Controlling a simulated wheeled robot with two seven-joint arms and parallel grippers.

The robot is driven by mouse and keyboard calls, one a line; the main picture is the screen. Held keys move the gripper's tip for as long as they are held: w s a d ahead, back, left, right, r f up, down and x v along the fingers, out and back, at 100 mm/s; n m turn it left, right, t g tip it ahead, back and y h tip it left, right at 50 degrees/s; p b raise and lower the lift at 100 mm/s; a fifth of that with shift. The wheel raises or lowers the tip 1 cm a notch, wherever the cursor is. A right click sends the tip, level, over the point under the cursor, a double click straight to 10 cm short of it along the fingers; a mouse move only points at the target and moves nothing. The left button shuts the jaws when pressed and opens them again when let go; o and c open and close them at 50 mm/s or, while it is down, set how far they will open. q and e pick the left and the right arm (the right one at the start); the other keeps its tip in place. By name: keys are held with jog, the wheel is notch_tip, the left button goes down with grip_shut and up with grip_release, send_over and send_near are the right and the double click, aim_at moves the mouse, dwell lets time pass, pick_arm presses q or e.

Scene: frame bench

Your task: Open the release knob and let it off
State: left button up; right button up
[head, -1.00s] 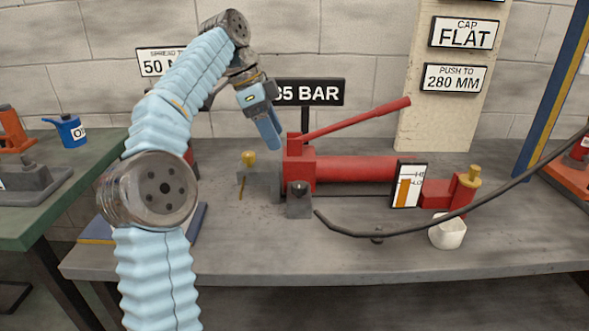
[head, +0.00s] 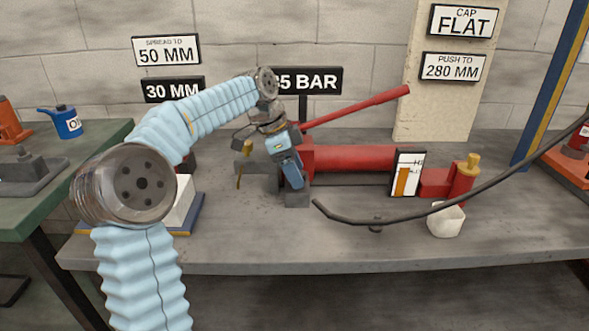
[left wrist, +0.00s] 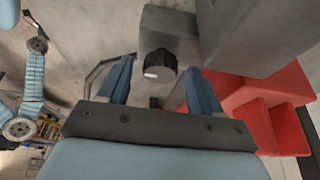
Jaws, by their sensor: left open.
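The release knob (left wrist: 160,64) is a black ribbed knob with a white mark, on a grey block (left wrist: 170,25) in the left wrist view. My left gripper (head: 296,182) is open, its two blue fingers either side of the knob in that view, with gaps and no visible contact. In the head view the gripper is in front of the block and hides the knob. The red pump (head: 365,158) lies along the bench to the right of the block, with its red lever (head: 355,108) raised. My right gripper is not in view.
A level gauge (head: 407,173) stands against the pump. A brass-capped fitting (head: 466,175) is at its right end.

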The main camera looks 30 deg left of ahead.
pick_arm(q)
jog(key=c, duration=1.1)
jog(key=shift+o, duration=0.2)
